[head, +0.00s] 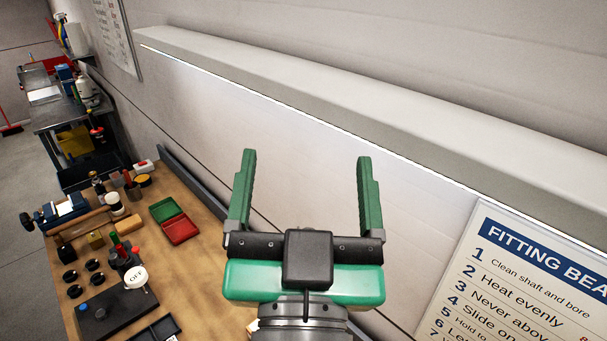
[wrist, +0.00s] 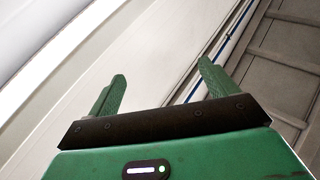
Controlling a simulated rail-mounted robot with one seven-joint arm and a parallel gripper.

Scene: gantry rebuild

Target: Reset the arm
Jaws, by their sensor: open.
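My gripper (head: 306,195) is raised above the right end of the workbench, in front of the wall. Its two green fingers are spread wide apart with nothing between them. In the wrist view my gripper (wrist: 160,92) also shows both green fingers apart and empty, with only wall and ceiling-like panels behind them.
A long ledge (head: 350,85) runs along the wall. A sign (head: 530,280) hangs at lower right.

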